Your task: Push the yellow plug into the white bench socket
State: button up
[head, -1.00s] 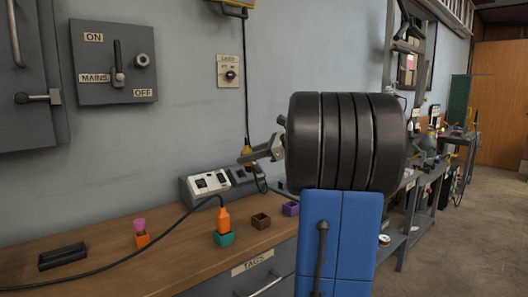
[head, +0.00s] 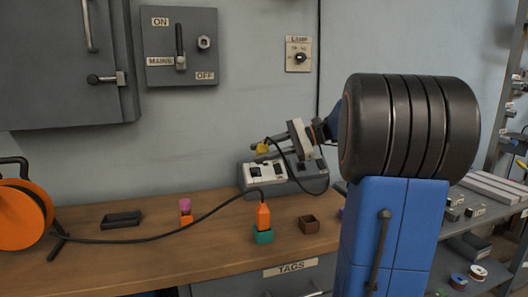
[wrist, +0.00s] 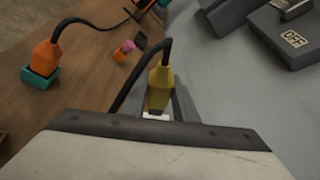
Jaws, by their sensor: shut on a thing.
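The yellow plug (head: 263,148) is held in my gripper (head: 266,149), whose grey fingers point left over the bench. A black cable loops from the plug. In the wrist view the yellow plug (wrist: 160,85) sits just beyond the gripper's edge, with a grey finger beside it. The white bench socket (head: 267,173) is on the sloped face of a grey block at the back of the bench, just below the plug. A small white patch (wrist: 156,116) shows at the plug's near end; I cannot tell whether plug and socket touch.
An orange plug (head: 263,216) stands in a teal holder (head: 264,236) in front. A brown empty holder (head: 309,225), a pink-topped orange piece (head: 186,208) and a black tray (head: 122,219) are on the bench. An orange cable reel (head: 25,213) stands left. A mains switch box (head: 180,45) hangs behind.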

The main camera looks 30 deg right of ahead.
jog(key=shift+w+d+f, duration=0.2)
jog(key=shift+w+f, duration=0.4)
jog(key=shift+f, duration=0.15)
jog(key=shift+w+d+f, duration=0.15)
jog(key=shift+w+f, duration=0.45)
jog(key=shift+f, duration=0.1)
jog(key=shift+w+d+f, duration=0.2)
jog(key=shift+w+f, duration=0.4)
jog(key=shift+f, duration=0.15)
jog(key=shift+w+d+f, duration=0.2)
jog(key=shift+w+f, duration=0.45)
jog(key=shift+f, duration=0.15)
jog(key=shift+w+d+f, duration=0.2)
jog(key=shift+w+f, duration=0.4)
jog(key=shift+f, duration=0.15)
dwell(0.9)
jog(key=o, duration=1.1)
jog(key=v, duration=1.7)
jog(key=shift+s+d+r, duration=0.1)
jog(key=shift+d, duration=0.05)
